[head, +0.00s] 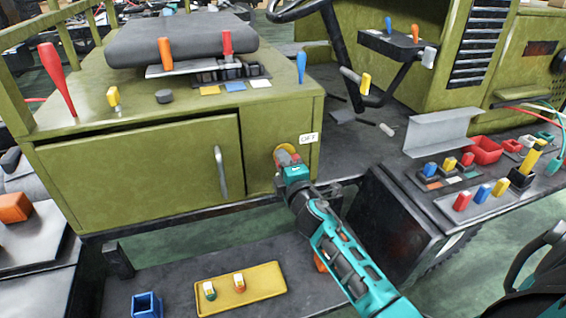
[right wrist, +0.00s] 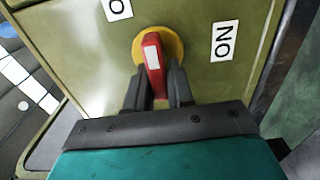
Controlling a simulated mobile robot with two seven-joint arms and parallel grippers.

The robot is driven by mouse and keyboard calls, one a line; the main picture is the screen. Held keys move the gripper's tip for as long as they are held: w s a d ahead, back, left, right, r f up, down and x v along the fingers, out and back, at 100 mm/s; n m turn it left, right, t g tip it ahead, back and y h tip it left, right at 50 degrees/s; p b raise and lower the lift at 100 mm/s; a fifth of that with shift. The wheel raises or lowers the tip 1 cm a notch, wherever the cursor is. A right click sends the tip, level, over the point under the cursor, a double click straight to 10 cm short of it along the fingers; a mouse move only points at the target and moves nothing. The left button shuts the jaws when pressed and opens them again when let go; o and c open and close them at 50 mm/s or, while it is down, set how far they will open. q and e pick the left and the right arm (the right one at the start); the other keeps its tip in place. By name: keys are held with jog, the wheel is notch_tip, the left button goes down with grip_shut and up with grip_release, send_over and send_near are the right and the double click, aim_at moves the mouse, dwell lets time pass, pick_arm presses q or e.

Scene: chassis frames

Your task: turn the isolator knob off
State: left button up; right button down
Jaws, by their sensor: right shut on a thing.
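The isolator knob (right wrist: 152,52) is a red handle with a pale stripe on a round yellow plate (right wrist: 176,46). It is on the front of the olive green cabinet. In the head view the knob (head: 287,152) is partly hidden by my right gripper (head: 289,164). In the right wrist view the gripper (right wrist: 157,92) has one dark finger on each side of the red handle and is shut on it. An ON label (right wrist: 225,40) is right of the knob; another label is cut off at the top. The head view shows an OFF label (head: 309,138). My left gripper is not in view.
The cabinet door (head: 145,178) with a metal handle is left of the knob. A black seat (head: 180,40) and several coloured levers stand above. A yellow tray (head: 262,291) lies on the low step below. A side shelf at right holds coloured switches and a red bin (head: 487,150).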

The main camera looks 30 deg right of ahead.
jog(key=c, duration=1.1)
grip_release()
jog(key=shift+s, duration=0.1)
jog(key=v, duration=1.2)
jog(key=shift+s, duration=0.4)
jog(key=shift+f, duration=0.1)
jog(key=s+a+f+m+g+y, duration=0.2)
jog(key=s+a+f+m, duration=0.2)
jog(key=f, duration=0.1)
jog(key=s+a+f+m+g+y, duration=0.2)
jog(key=s+a+f+m, duration=0.2)
jog(key=s+f, duration=0.1)
jog(key=s+a+f+m+g+y, duration=0.2)
jog(key=s+a+f+m, duration=0.2)
jog(key=a+f, duration=0.1)
jog(key=shift+s+f+m+g+y, duration=0.2)
jog(key=shift+f+m+g+y, duration=0.15)
jog(key=shift+f, duration=0.55)
